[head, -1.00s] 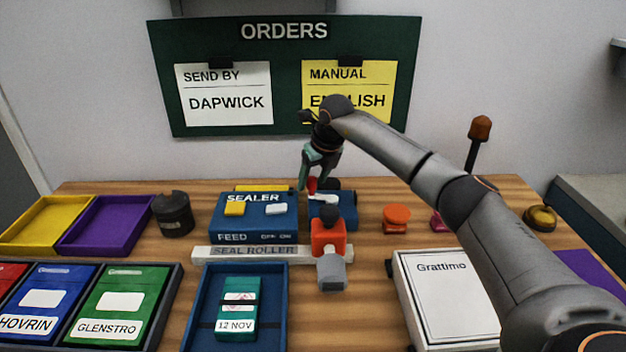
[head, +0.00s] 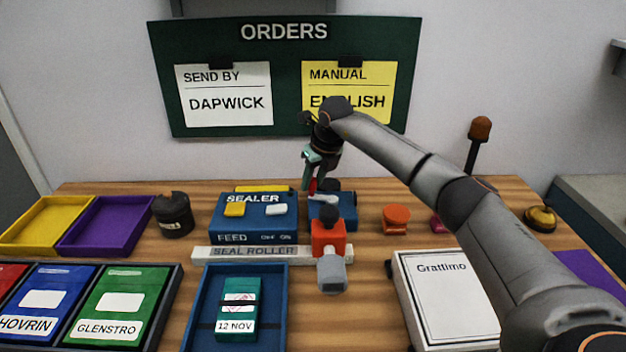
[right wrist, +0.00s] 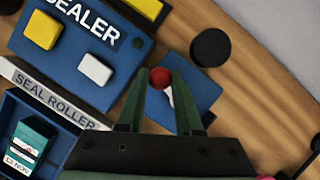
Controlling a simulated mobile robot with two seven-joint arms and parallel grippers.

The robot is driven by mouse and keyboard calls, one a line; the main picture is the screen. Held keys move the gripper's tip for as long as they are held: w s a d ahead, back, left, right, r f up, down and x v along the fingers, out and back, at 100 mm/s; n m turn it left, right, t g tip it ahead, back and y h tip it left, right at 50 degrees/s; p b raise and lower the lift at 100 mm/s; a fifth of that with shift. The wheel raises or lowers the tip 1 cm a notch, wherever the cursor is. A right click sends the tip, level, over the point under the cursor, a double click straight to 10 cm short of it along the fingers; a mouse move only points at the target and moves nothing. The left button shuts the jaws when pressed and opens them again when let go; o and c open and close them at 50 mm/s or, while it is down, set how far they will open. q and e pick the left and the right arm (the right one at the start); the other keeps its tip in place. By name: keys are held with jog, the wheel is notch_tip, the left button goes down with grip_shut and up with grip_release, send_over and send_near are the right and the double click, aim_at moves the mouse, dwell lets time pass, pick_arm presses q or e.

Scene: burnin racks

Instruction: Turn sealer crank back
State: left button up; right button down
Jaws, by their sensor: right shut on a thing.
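The blue sealer (head: 252,226) stands mid-table, with a yellow and a white button on top. Beside it on the right is its blue crank housing (right wrist: 197,88). The crank's red knob (right wrist: 160,77) shows in the right wrist view, with a short white crank arm (right wrist: 170,95) running from it over the housing. My right gripper (right wrist: 157,80) comes down from above with its green fingers on either side of the knob, shut on it. In the head view the gripper (head: 315,178) is behind the orange-red unit and partly hides the knob. My left gripper is not in view.
The seal roller bar (head: 230,252) lies in front of the sealer. An orange-red unit (head: 328,236) with a grey end stands close in front of the crank. A blue tray (head: 193,310) holds a teal pack. An orange button (head: 396,214) stands to the right.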

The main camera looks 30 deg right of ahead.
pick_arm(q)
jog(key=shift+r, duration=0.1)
pick_arm(e)
jog(key=shift+r, duration=0.1)
jog(key=shift+s+n+p, duration=0.15)
jog(key=shift+n+p, duration=0.15)
jog(key=shift+p, duration=0.15)
jog(key=shift+s+a+r+n+p, duration=0.1)
jog(key=shift+s+a+n+p, duration=0.05)
jog(key=shift+n+p, duration=0.2)
jog(key=shift+s+a+n+y, duration=0.1)
jog(key=shift+s+n+y, duration=0.1)
jog(key=shift+n+y, duration=0.45)
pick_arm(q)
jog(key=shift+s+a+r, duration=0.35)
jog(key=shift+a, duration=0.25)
pick_arm(e)
jog(key=shift+a, duration=0.1)
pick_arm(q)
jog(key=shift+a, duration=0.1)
pick_arm(e)
jog(key=c, duration=0.6)
grip_release()
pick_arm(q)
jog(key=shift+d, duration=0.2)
